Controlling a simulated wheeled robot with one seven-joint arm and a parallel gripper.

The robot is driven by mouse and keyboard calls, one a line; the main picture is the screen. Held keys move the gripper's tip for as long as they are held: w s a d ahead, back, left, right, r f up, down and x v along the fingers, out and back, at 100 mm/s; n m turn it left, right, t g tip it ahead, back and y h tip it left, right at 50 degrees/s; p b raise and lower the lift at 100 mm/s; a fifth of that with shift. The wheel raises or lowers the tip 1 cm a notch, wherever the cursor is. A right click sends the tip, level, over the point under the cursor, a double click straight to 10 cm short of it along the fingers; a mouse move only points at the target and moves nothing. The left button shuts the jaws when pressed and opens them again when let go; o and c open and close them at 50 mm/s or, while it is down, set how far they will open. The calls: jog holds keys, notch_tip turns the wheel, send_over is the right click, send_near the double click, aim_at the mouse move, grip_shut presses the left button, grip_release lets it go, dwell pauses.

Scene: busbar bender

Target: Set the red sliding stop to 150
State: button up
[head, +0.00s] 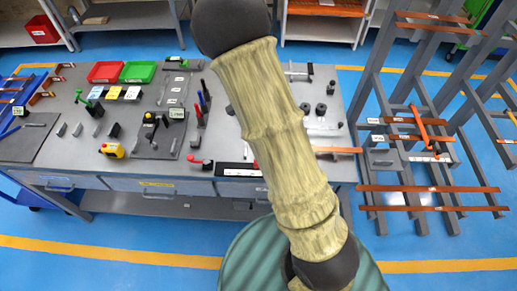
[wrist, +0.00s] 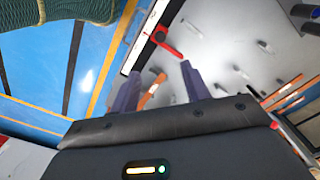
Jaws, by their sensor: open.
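The red sliding stop (wrist: 160,37) shows in the wrist view on the ruler (wrist: 139,50), a white-and-black strip, with a red arm reaching toward the right. My gripper (wrist: 160,68) is open, with its two dark fingers apart below the stop in the picture and nothing held between them. The stop looks beyond the fingertips and apart from them. In the head view the ruler (head: 238,170) lies at the bench's front edge, partly covered by my arm. A small red part (head: 256,165) beside my arm may be the stop. The scale numbers are too small to read. My gripper is hidden there.
A copper-coloured bar (wrist: 151,90) shows between my fingers in the wrist view. The grey bench (head: 50,100) carries red (head: 105,72) and green (head: 138,71) trays and many small tools. A grey rack (head: 405,90) with copper bars stands at right.

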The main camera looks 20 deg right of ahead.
jog(key=shift+f, duration=0.15)
notch_tip(320, 180, down, 17)
jog(key=shift+f+p, duration=0.1)
jog(key=shift+p, duration=0.95)
jog(key=shift+w, duration=0.1)
grip_shut()
